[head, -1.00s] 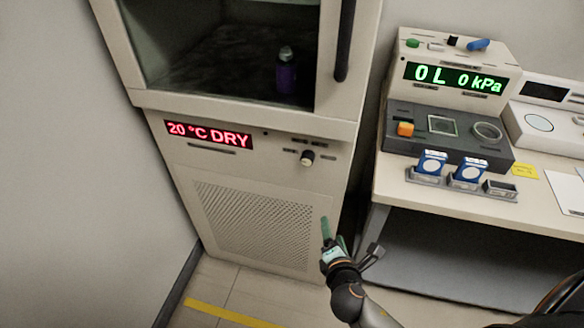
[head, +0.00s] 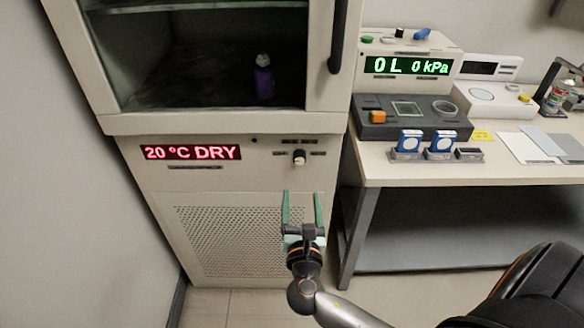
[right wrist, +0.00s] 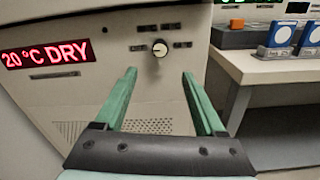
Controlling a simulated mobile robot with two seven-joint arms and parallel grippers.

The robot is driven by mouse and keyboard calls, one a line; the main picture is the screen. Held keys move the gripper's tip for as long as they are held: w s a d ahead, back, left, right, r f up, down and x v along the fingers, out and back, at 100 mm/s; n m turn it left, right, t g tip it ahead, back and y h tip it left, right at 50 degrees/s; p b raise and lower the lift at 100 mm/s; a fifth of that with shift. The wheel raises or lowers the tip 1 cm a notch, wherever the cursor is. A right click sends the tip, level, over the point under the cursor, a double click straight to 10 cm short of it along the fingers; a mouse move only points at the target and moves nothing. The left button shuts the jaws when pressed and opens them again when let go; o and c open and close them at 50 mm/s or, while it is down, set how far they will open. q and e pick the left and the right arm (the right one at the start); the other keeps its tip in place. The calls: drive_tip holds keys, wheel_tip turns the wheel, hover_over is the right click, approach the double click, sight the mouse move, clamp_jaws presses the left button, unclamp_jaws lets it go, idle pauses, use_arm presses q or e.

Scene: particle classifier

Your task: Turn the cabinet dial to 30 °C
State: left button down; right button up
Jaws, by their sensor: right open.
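The cabinet (head: 150,125) has a red display (head: 190,153) that reads "20 °C DRY". The dial (head: 299,157) is a small dark knob with a pale face to the right of the display; in the right wrist view the dial (right wrist: 159,48) shows ahead, between and beyond the fingertips. My right gripper (head: 302,194) is open and empty, its green fingers pointing up at the cabinet front just below the dial, apart from it. The right gripper's fingers also show in the right wrist view (right wrist: 160,75). My left gripper is not in view.
A purple bottle (head: 263,78) stands behind the cabinet's glass, beside a dark door handle (head: 337,40). To the right, a table (head: 400,172) carries a device with a green display (head: 410,66) and blue-and-white items (head: 410,141). The space before the dial is clear.

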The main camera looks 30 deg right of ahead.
sight(300, 161)
drive_tip(key=x, duration=1.2)
drive_tip(key=shift+w+d+r, duration=0.1)
drive_tip(key=shift+w+d, duration=0.05)
drive_tip(key=shift+w, duration=0.05)
drive_tip(key=shift+c, duration=0.4)
clamp_jaws()
